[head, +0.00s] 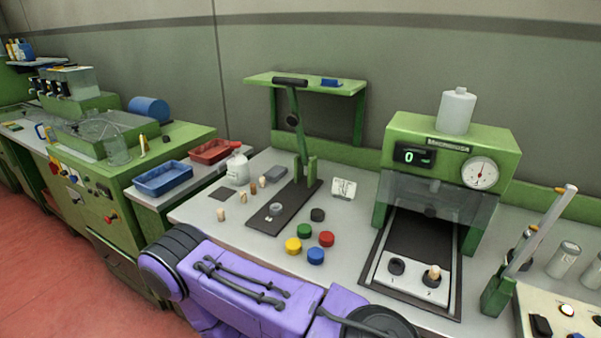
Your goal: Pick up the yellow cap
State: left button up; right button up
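The yellow cap (293,245) lies on the light grey worktop near its front edge. It is at the left of a small cluster of caps. A green cap (305,231) is just behind it, a red cap (326,239) to its right, a blue cap (316,256) to its front right, and a black cap (317,215) farther back. The yellow cap stands apart from any gripper and its top is unobstructed. Neither of my grippers shows in the head view. Purple and black parts, seemingly mine, fill the bottom in front of the worktop.
Behind the caps stands a green lever press (312,168) on a dark base plate. Several small corks (221,214) stand left of it. A green tester with a gauge (451,150) is at the right. Blue (163,182) and red trays are at the left. Bare worktop lies left of the yellow cap.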

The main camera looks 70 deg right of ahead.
aim_at(293, 246)
jog(key=k, duration=0.4)
jog(key=z, duration=0.75)
